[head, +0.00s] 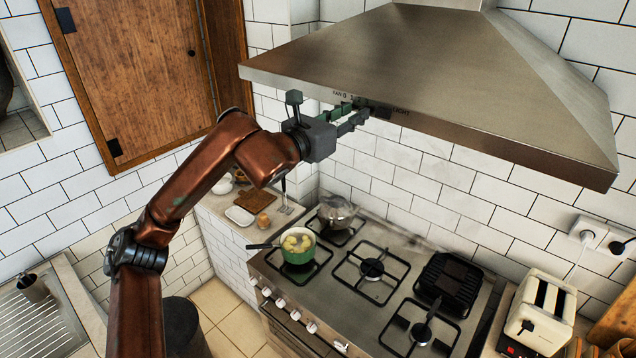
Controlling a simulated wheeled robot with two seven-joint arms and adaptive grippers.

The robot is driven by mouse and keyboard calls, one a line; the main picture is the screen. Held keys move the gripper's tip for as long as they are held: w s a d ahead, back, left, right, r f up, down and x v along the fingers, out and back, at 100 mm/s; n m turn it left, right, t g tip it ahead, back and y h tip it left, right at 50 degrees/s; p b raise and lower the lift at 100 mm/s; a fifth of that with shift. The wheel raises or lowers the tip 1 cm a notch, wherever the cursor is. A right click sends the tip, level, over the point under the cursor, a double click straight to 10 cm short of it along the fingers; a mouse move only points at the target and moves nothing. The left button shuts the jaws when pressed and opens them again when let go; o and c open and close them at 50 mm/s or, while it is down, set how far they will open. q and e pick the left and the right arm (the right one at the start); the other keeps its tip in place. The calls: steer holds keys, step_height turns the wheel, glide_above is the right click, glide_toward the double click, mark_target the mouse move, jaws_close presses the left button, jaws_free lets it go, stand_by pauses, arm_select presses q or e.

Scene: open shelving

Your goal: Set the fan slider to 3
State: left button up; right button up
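The range hood (420,70) is a wide brushed-steel canopy over the stove. Its front lip carries small printed labels, with "FAN" and "0" at the left and "LIGHT" further right. My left gripper (356,113) is up at this lip, its two fingers pointing right along the labelled strip. The fingers overlap the fan markings, so the slider knob and its setting cannot be made out. Whether the fingertips touch the hood, and how far apart they are, is unclear. No clear view of my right gripper shows.
Below are the gas stove (335,285), a green pot (298,253) with food, and a kettle (336,212). A toaster (540,312) stands at the lower right. A wooden cabinet (140,70) is at the upper left. The space between hood and stove is open.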

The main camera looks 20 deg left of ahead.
step_height(320, 180, up, 5)
steer(key=p, duration=0.4)
arm_select(q)
steer(key=s+a+b, duration=0.4)
steer(key=s+a, duration=0.2)
steer(key=w+d+f+n+g+h+b, duration=0.1)
steer(key=w+d+f+n+g+h, duration=0.15)
steer(key=f, duration=0.45)
steer(key=w+d+f+n+g+h+b, duration=0.1)
steer(key=w+d+f+h, duration=0.15)
steer(key=f, duration=0.55)
steer(key=w+a+f+n+t+y, duration=0.1)
steer(key=w+a+f+n+t, duration=0.1)
steer(key=a+f+n, duration=0.3)
steer(key=w+a+f+n+t+y+b, duration=0.1)
steer(key=a+f+n, duration=0.5)
steer(key=f, duration=0.8)
steer(key=shift+w+a+n+t+y, duration=0.15)
steer(key=shift+w+n+t+y, duration=0.15)
steer(key=shift+w+n+t, duration=0.55)
arm_select(e)
step_height(320, 180, down, 7)
steer(key=shift+f, duration=0.15)
arm_select(q)
steer(key=shift+w, duration=0.3)
arm_select(e)
steer(key=shift+s, duration=0.1)
